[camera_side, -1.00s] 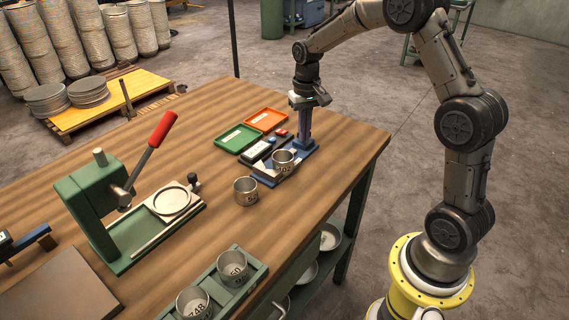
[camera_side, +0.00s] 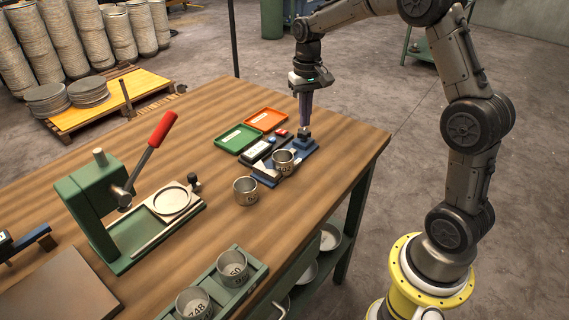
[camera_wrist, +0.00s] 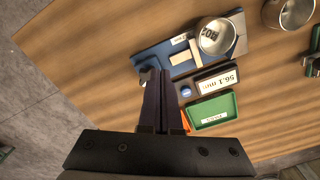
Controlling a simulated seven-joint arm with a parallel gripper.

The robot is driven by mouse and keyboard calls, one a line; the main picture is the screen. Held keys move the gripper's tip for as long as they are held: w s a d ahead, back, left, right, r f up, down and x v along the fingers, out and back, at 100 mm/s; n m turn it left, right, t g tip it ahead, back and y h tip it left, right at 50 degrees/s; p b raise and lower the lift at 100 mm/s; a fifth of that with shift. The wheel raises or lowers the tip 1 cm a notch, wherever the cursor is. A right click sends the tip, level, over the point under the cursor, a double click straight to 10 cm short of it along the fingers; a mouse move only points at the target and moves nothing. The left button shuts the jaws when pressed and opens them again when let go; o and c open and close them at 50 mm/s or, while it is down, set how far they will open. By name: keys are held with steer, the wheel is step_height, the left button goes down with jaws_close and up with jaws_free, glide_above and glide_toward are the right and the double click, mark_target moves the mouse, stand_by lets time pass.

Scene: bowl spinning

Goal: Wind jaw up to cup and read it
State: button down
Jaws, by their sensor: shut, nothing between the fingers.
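The blue measuring gauge (camera_side: 268,180) lies on the bench, with a steel cup (camera_side: 284,158) standing on it. In the wrist view the cup (camera_wrist: 213,40) sits at the upper end of the gauge (camera_wrist: 160,50), beside a pale bar (camera_wrist: 194,52). I cannot tell whether a jaw touches the cup. A small dark knob (camera_side: 304,133) is at the gauge's far end. The gauge's display (camera_wrist: 217,83) appears to read 56.1 mm. My gripper (camera_side: 305,122) is shut and empty just above the knob; its fingers (camera_wrist: 157,74) also show in the wrist view.
A green tray (camera_side: 238,138) and an orange tray (camera_side: 266,120) lie behind the gauge. A second cup (camera_side: 245,191) stands left of it. A green lever press (camera_side: 93,205) and a rack (camera_side: 250,282) with two cups are further left and nearer.

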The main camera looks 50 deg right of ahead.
mark_target(304, 135)
steer(key=shift+r, duration=0.45)
steer(key=shift+s+d+f, duration=0.25)
steer(key=shift+d+f, duration=0.2)
steer(key=shift+f, duration=0.55)
steer(key=shift+s+d+f, duration=0.2)
steer(key=shift+d+f, duration=0.3)
steer(key=shift+f, duration=0.55)
steer(key=shift+s+d+f, duration=0.25)
steer(key=shift+d+f, duration=0.2)
steer(key=shift+f, duration=0.55)
steer(key=shift+w, duration=0.35)
